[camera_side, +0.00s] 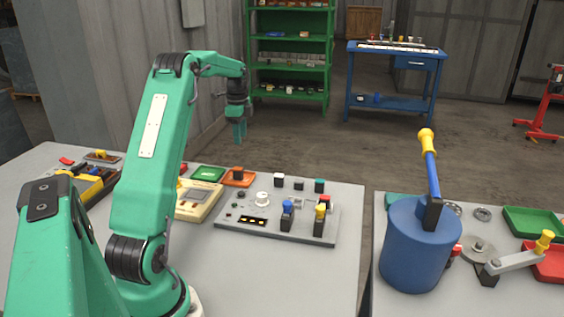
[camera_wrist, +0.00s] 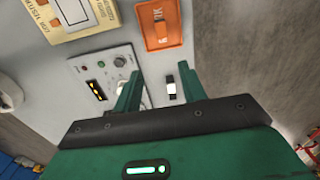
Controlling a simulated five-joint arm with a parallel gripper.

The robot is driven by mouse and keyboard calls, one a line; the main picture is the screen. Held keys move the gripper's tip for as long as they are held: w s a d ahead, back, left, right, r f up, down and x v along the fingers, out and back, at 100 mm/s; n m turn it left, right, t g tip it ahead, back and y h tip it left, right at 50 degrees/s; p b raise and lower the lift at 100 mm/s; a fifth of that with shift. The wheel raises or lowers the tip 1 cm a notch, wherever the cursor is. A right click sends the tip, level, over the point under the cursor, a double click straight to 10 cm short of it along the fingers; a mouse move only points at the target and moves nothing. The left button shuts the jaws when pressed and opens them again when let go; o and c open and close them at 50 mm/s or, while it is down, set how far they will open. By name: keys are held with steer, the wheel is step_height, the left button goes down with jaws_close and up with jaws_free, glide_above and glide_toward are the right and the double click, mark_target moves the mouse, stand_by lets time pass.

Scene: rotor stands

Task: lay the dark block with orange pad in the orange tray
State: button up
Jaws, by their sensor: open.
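The orange tray (camera_side: 229,183) lies towards the back of the left table in the side view. A small dark block (camera_side: 238,175) is in the tray in the side view. In the wrist view a block with an orange pad (camera_wrist: 162,33) shows inside the tray's rim, touching no finger. My gripper (camera_side: 239,133) is raised clear above the table, pointing down. In the wrist view its fingers (camera_wrist: 158,75) are apart with nothing held between them.
A grey control panel (camera_side: 245,231) with knobs and levers stands right of the tray. A cream tester box (camera_side: 197,206) and a green tray (camera_side: 208,173) are to its left. A blue drum (camera_side: 413,260) with a tall yellow-topped lever stands on the right table.

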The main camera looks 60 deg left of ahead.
steer(key=d+r+n+t, duration=0.1)
steer(key=d+r, duration=0.3)
steer(key=d, duration=0.4)
steer(key=s+d+r+n+t+y, duration=0.15)
steer(key=d+r, duration=0.25)
steer(key=d, duration=0.5)
steer(key=d+r+n+h, duration=0.15)
steer(key=d+r, duration=0.25)
steer(key=d, duration=0.4)
steer(key=s+d+f+n+t, duration=0.1)
steer(key=s+d+f+n, duration=0.1)
steer(key=s+d, duration=0.5)
steer(key=s+d+f+n+t, duration=0.1)
steer(key=s+d+n+t, duration=0.1)
steer(key=s+d, duration=0.5)
steer(key=d, duration=0.3)
steer(key=shift+f+n, duration=0.3)
steer(key=shift+f, duration=0.05)
